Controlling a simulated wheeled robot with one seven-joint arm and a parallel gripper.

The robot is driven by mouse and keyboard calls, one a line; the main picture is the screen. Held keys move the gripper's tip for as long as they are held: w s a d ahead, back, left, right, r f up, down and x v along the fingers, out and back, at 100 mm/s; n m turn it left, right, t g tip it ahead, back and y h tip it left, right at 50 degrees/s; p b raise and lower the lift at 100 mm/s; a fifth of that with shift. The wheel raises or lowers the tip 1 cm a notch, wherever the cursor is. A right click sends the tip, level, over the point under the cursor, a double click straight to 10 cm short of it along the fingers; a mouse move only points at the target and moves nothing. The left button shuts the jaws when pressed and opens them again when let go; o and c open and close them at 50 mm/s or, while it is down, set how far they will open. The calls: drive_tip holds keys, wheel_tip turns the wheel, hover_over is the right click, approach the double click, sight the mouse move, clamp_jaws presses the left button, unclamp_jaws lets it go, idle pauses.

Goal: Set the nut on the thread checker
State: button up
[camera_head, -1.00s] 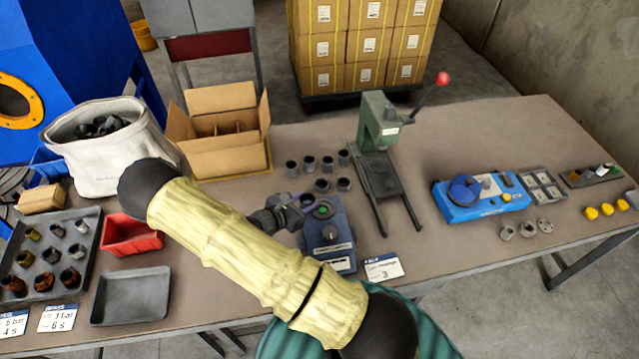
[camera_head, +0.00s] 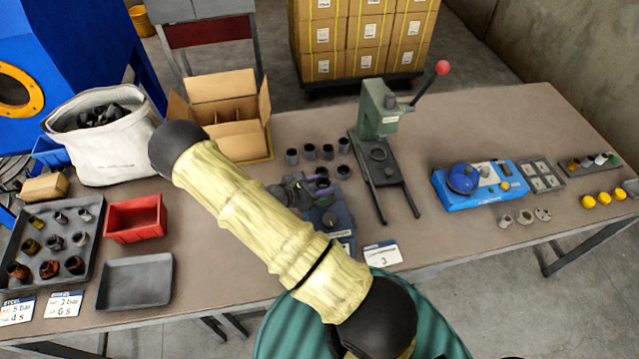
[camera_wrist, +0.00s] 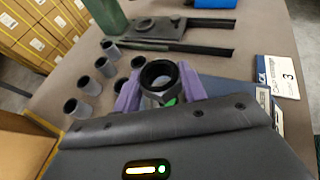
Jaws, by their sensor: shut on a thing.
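The thread checker (camera_head: 340,222) is a blue-grey box near the front of the table, partly hidden by my arm and gripper. Its edge also shows in the wrist view (camera_wrist: 268,96). My gripper (camera_wrist: 160,84) has purple fingers and is shut on a dark, hollow, ring-like nut (camera_wrist: 160,74). A bit of green shows just below the nut, between the fingers. In the head view my gripper (camera_head: 316,187) is over the back part of the checker. The nut is hard to make out there, and I cannot tell whether it touches the checker.
Several grey cylindrical parts (camera_head: 309,151) stand just behind the checker. A green lever press (camera_head: 380,115) stands close on the right, with a number card (camera_head: 382,253) in front. A red bin (camera_head: 135,218) and an empty dark tray (camera_head: 135,280) lie left.

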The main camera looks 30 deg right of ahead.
drive_tip(key=shift+f+b, duration=1.05)
drive_tip(key=shift+f, duration=0.7)
drive_tip(key=shift+f+b, duration=0.3)
drive_tip(key=shift+f, duration=0.1)
drive_tip(key=o, duration=0.8)
drive_tip(key=shift+o, duration=0.2)
drive_tip(key=p+v, duration=0.3)
drive_tip(key=v, duration=0.8)
drive_tip(key=shift+p, duration=0.35)
idle(0.7)
